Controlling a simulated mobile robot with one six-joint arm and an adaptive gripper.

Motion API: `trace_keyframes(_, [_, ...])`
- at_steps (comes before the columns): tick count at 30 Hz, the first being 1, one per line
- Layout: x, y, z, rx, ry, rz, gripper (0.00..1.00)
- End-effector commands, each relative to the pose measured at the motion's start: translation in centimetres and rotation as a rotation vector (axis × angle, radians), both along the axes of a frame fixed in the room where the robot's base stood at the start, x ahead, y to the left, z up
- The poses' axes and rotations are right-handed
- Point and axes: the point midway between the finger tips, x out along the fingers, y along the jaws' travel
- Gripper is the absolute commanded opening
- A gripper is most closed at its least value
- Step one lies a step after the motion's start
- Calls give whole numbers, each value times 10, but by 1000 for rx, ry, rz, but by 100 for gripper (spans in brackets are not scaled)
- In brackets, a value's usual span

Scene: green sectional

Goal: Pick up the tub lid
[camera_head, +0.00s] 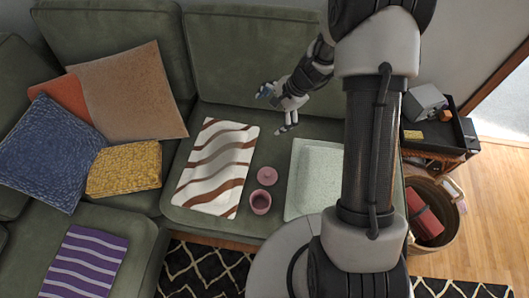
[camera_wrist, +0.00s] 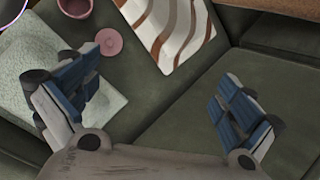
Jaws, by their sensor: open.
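The tub lid is a flat pink disc (camera_head: 267,176) lying on the green sofa seat, just behind a small pink tub (camera_head: 260,202). In the wrist view the lid (camera_wrist: 109,41) is at the upper left, with the tub (camera_wrist: 75,7) partly cut off at the top edge. My gripper (camera_head: 275,110) is open and empty, above the rear of the seat and behind the lid. In the wrist view my gripper's two blue-padded fingers (camera_wrist: 155,95) are spread wide, with bare green seat between them. The lid is outside that gap.
A brown-and-white striped cushion (camera_head: 217,165) lies left of the lid, and a pale green cushion (camera_head: 313,179) lies to its right. Several pillows (camera_head: 125,90) fill the left side. A side table (camera_head: 435,128) and a basket (camera_head: 432,210) stand at the right.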

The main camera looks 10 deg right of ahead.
Motion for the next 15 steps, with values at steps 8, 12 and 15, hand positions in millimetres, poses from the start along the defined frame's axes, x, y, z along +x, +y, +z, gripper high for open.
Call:
trace_keyframes(8, [-9,-31,-142,76,188,-363,100])
trace_keyframes(12, [-29,-41,-199,90,262,-507,100])
trace_keyframes(15, [-41,-44,-226,94,298,-576,100])
